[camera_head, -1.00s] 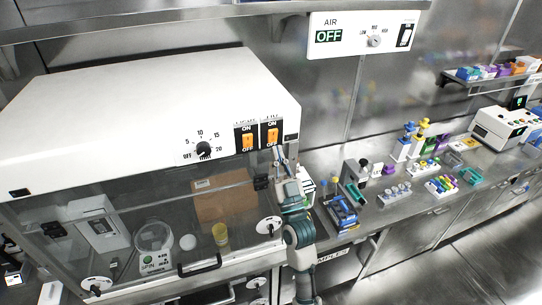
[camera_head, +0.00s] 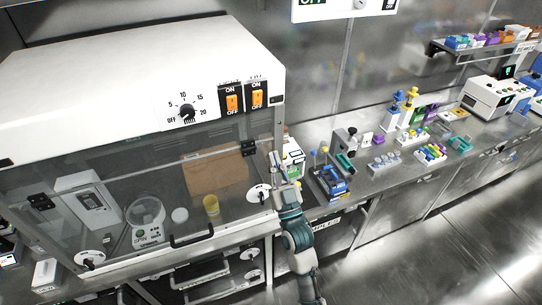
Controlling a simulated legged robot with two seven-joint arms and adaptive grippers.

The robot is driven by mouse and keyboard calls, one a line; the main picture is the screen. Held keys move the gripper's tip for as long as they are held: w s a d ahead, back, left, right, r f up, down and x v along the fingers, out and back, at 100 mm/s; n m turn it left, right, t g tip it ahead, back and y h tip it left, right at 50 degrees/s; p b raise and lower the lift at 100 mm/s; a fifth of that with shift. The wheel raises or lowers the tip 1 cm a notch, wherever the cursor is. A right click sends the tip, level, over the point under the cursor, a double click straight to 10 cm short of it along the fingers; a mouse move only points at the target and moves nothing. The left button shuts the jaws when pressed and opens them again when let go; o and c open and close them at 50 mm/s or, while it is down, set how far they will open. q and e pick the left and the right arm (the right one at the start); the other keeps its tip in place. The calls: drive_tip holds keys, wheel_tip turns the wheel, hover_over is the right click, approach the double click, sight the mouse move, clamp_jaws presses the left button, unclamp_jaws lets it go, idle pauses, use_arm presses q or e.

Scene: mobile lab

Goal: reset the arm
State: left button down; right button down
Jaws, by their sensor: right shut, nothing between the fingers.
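My right arm rises from the bottom of the head view, teal and grey. My right gripper (camera_head: 276,165) is at its upper end, shut and empty, in front of the right edge of the white fume hood (camera_head: 130,75). It is below the hood's two orange switches (camera_head: 244,98) and apart from them. My left gripper is not in the view.
Behind the hood's glass are a round device (camera_head: 146,218), a yellow cup (camera_head: 211,205) and a brown box (camera_head: 215,172). Right of my gripper, the steel counter holds a blue rack (camera_head: 331,184), several tube racks and a white machine (camera_head: 496,97). Open floor lies at lower right.

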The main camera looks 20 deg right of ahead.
drive_tip(key=w+a+f+n+g+y, duration=0.1)
drive_tip(key=w+a+f+g, duration=0.2)
drive_tip(key=f, duration=1)
drive_tip(key=w+a+f+g, duration=0.1)
drive_tip(key=w+f+g, duration=0.25)
drive_tip(key=f, duration=0.85)
drive_tip(key=s+f+g, duration=0.3)
drive_tip(key=f, duration=1.1)
drive_tip(key=s+f+g, duration=0.3)
drive_tip(key=f, duration=1)
drive_tip(key=s+d+f+g, duration=0.2)
drive_tip(key=s+f+g, duration=0.4)
drive_tip(key=s+f, duration=1.45)
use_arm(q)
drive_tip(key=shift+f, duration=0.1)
use_arm(e)
drive_tip(key=s+d+f+g, duration=0.2)
drive_tip(key=s+f, duration=0.2)
drive_tip(key=s, duration=0.5)
drive_tip(key=s+d+f+g+h, duration=0.1)
drive_tip(key=s+f, duration=0.3)
drive_tip(key=s, duration=0.5)
drive_tip(key=s+d+f+n+g, duration=0.1)
drive_tip(key=s+d+f+g, duration=0.2)
drive_tip(key=s, duration=0.7)
drive_tip(key=shift+f+h, duration=0.4)
drive_tip(key=shift+f, duration=0.5)
